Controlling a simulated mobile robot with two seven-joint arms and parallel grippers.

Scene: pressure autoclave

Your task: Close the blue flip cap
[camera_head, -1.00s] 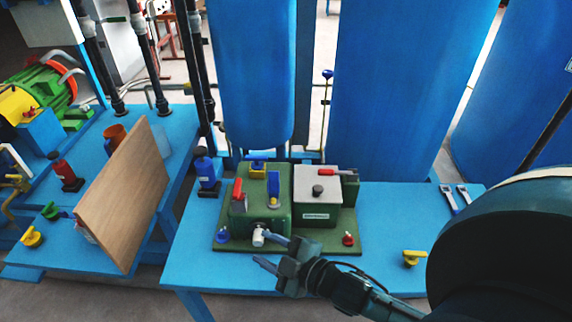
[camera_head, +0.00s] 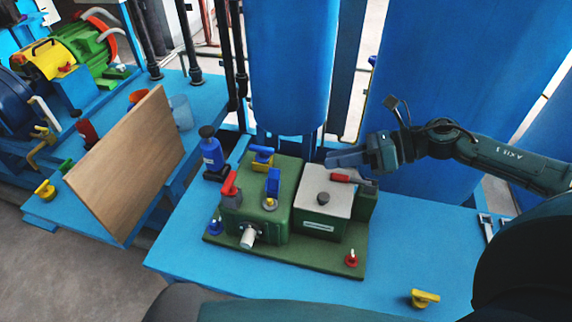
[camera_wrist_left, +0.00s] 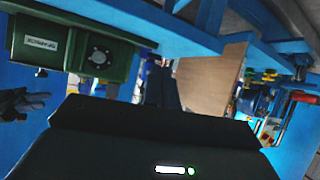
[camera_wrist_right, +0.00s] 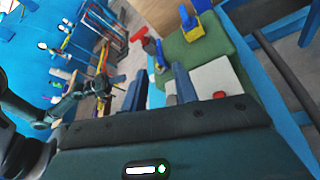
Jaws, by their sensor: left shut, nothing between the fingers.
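The blue flip cap (camera_head: 273,182) stands upright on top of the green housing (camera_head: 250,210), above a small yellowish fitting. A blue upright part that looks like the flip cap (camera_wrist_right: 189,20) also shows in the right wrist view, beyond the fingertips. My right gripper (camera_head: 334,158) is behind the grey-lidded box, to the right of the cap and apart from it. In the right wrist view, its two fingers (camera_wrist_right: 158,84) are spread with nothing between them. My left gripper (camera_wrist_left: 161,88) shows in the left wrist view, shut and empty, away from the cap.
Beside the cap are a red lever (camera_head: 229,184) and a yellow-and-blue valve (camera_head: 262,157). A grey lid (camera_head: 329,188) with a red handle lies to the right. A blue bottle (camera_head: 211,155) stands left, near a wooden board (camera_head: 128,165). Tall blue tanks (camera_head: 290,65) stand behind.

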